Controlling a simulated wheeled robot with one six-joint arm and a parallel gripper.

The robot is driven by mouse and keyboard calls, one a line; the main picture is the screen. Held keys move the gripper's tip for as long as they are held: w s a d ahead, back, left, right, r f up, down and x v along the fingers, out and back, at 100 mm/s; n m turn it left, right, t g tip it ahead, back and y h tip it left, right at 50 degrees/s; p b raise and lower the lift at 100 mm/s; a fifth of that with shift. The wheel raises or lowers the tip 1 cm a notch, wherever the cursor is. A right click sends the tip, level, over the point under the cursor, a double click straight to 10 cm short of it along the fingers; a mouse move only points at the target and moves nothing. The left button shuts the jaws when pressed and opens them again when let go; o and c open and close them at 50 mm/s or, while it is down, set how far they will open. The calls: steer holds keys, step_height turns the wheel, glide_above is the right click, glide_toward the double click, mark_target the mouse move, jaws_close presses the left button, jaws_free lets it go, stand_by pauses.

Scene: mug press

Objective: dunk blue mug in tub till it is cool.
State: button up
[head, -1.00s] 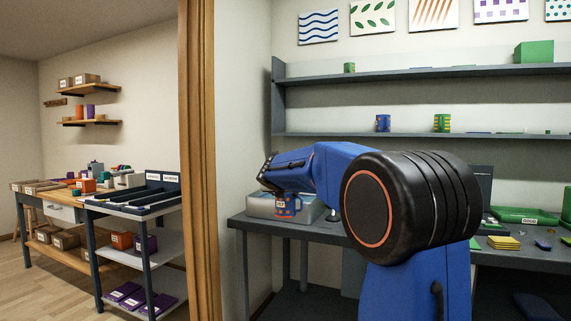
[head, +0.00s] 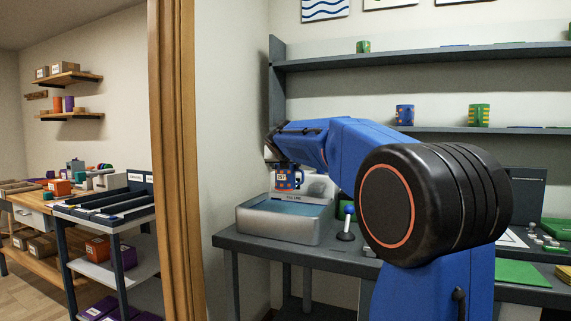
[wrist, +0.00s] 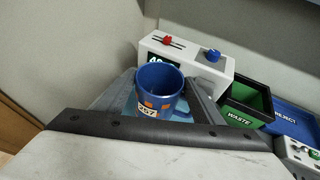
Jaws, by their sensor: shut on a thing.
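The blue mug (head: 291,179) has orange spots and a white tag. It hangs upright from my gripper (head: 277,158), its base around the height of the tub's far rim in the head view. The wrist view shows the mug (wrist: 158,82) between the two fingers, its mouth open and the tag reading 257. The grey tub (head: 278,229) stands on the bench below, with blue water in it. The mug appears above the water and out of it. In the wrist view a little pale blue water shows around the mug; most of the tub is hidden.
A white device (wrist: 190,62) with a red and a blue knob stands behind the mug. Beyond it are a green waste bin (wrist: 247,102) and a blue reject tray (wrist: 292,118). A blue-topped lever (head: 347,222) stands right of the tub. A wooden door frame (head: 172,150) is at left.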

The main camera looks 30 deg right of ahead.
mark_target(285, 172)
steer(key=shift+w+d+f, duration=0.1)
steer(key=shift+w+d, duration=0.05)
steer(key=shift+w, duration=0.1)
step_height(285, 172, down, 14)
stand_by(1.3)
steer(key=shift+f, duration=0.35)
stand_by(1.2)
steer(key=shift+r, duration=5.75)
steer(key=shift+f, duration=0.1)
